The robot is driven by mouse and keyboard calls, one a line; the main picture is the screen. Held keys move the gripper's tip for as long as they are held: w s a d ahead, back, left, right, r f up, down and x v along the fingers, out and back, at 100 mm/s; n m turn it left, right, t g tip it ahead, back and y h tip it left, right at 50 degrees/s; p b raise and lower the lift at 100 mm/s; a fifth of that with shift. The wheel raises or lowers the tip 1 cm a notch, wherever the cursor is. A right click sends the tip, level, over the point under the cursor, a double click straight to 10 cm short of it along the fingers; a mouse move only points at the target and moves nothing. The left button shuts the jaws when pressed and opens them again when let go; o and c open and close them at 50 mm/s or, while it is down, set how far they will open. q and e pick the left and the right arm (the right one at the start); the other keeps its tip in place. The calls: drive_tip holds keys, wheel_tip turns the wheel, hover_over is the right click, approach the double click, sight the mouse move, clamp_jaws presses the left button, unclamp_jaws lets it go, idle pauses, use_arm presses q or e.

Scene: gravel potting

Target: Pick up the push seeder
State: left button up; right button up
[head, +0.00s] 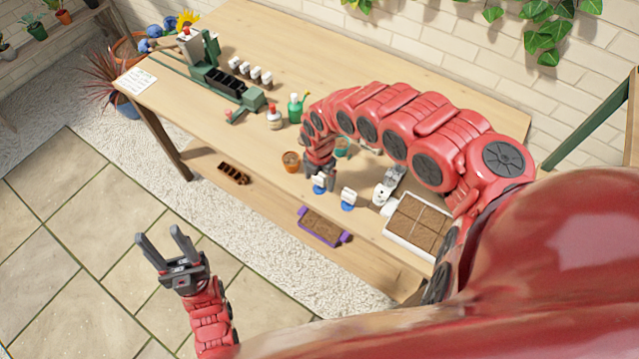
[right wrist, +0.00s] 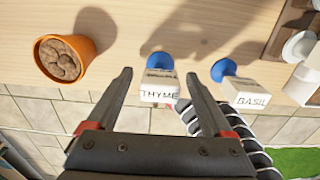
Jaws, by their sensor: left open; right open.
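No item in view is marked as a push seeder, and I cannot tell for certain which one it is. A white block labelled THYME on a blue round base (head: 319,188) stands on the bench; the THYME block (right wrist: 158,92) shows in the right wrist view. A similar block labelled BASIL (right wrist: 252,95) stands to its right, also seen in the head view (head: 348,198). My right gripper (right wrist: 158,78) is open, with THYME appearing between its fingers; contact cannot be told. My left gripper (head: 161,235) is open and empty, away from the bench.
An orange pot (right wrist: 65,60) of brown filling stands left of THYME. A white tray (head: 398,238) of soil and a grey-white item (head: 387,187) lie to the right. Bottles and a green machine (head: 205,55) stand at the back left. A purple tray (head: 322,228) is below.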

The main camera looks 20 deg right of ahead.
drive_tip(key=shift+f, duration=1.25)
clamp_jaws()
